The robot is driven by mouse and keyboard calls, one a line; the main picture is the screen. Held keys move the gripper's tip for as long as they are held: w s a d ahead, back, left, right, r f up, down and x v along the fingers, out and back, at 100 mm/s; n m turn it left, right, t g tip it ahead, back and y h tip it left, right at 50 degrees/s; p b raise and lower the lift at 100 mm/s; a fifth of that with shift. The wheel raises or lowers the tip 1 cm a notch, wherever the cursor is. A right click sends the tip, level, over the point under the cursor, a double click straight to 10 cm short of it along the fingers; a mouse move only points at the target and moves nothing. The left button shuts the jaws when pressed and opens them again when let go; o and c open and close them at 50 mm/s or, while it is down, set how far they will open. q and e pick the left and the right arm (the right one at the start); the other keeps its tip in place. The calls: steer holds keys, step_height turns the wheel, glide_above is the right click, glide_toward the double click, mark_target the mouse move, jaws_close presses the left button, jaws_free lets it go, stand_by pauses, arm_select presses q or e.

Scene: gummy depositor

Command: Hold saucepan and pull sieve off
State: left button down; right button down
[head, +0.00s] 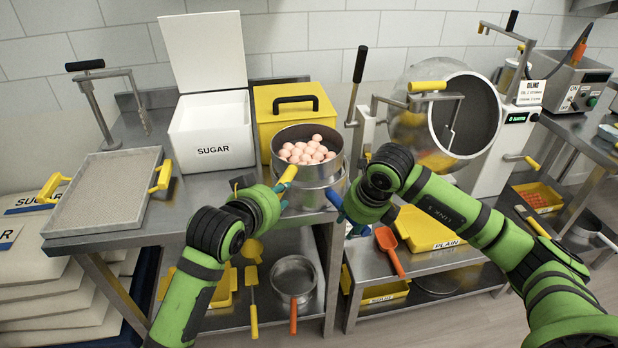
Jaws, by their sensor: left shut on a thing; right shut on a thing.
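The sieve (281,158) is the upper metal vessel of a stack and holds several pale pink balls (307,151). The saucepan (318,196) is the lower metal vessel, directly beneath it at the table's front edge. My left gripper (284,184) is shut at the yellow handle (289,173) on the front left of the stack, seemingly the sieve's. My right gripper (340,207) is shut at the front right of the stack, lower down, seemingly on the saucepan's handle. The wrist hides most of that grip. Whether the two rims are apart cannot be told.
A yellow lidded bin (293,103) and an open white sugar bin (212,130) stand behind. A grey tray (105,190) lies at left. A tilted drum machine (440,118) stands at right. Another saucepan (293,276) sits on the lower shelf.

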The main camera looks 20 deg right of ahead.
arm_select(q)
steer(key=shift+r, duration=0.1)
arm_select(e)
steer(key=shift+f, duration=0.1)
arm_select(q)
steer(key=shift+r, duration=2.95)
arm_select(e)
steer(key=c, duration=0.8)
jaws_free()
arm_select(q)
steer(key=shift+d, duration=0.1)
arm_select(e)
steer(key=shift+r, duration=0.45)
steer(key=v, duration=1.1)
steer(key=shift+s+d, duration=0.1)
arm_select(q)
steer(key=shift+f, duration=0.1)
